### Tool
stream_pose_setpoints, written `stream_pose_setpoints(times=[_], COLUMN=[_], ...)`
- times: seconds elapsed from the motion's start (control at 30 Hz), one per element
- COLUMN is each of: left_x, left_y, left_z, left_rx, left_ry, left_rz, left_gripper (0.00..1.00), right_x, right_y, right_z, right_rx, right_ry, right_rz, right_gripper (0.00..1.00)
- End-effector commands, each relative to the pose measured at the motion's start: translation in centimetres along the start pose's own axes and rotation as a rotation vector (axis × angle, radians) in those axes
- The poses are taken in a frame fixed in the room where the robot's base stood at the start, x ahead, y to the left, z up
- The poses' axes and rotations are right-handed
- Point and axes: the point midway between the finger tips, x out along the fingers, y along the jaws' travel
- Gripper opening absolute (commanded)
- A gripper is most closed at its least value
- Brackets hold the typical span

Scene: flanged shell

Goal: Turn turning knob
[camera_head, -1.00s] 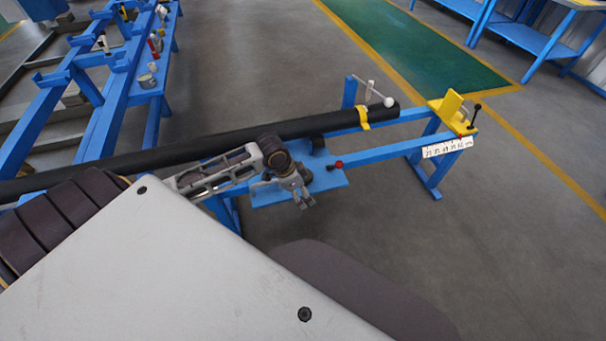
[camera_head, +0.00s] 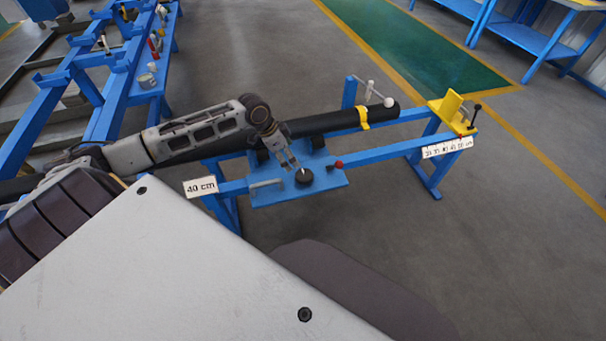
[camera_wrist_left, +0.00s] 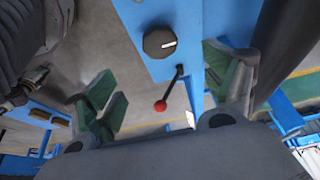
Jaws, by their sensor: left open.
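The turning knob (camera_head: 303,177) is a round black knob on the blue plate (camera_head: 330,181) of the stand. In the left wrist view the knob (camera_wrist_left: 159,42) shows a white mark on its face, pointing right. My left gripper (camera_head: 294,163) is above the plate, just behind the knob in the head view. In the left wrist view its green-padded fingers (camera_wrist_left: 165,92) are spread apart and empty. A lever with a red ball (camera_wrist_left: 161,106) shows between them, below the knob; the red ball also shows in the head view (camera_head: 339,164). My right gripper is not in view.
A long black pipe (camera_head: 335,122) lies along the stand behind the plate, with a yellow clamp (camera_head: 363,117). A yellow stop (camera_head: 453,112) with a black-tipped lever is at the right end. A "40 cm" label (camera_head: 200,187) is at left.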

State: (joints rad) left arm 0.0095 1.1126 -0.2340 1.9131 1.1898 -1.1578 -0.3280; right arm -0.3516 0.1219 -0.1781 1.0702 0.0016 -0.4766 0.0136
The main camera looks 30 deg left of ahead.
Motion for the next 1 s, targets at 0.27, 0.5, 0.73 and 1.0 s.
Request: stream_pose_setpoints(times=[0.27,0.5,0.73,1.0], left_x=[0.5,2.2,4.9,8.1], left_y=[0.0,0.0,0.0,0.1], left_z=[0.0,0.0,0.0,0.0], left_rx=[-0.001,-0.002,-0.001,-0.001], left_ry=[0.000,0.001,0.002,0.001], left_rz=[0.001,0.001,0.001,0.000], left_gripper=[0.84,0.84,0.84,0.84], right_x=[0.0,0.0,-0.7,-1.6], right_y=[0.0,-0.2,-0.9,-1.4], right_z=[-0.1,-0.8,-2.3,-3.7], right_rx=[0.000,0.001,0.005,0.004], right_ry=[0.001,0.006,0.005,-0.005], right_rz=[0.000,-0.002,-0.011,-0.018], right_gripper=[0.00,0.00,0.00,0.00])
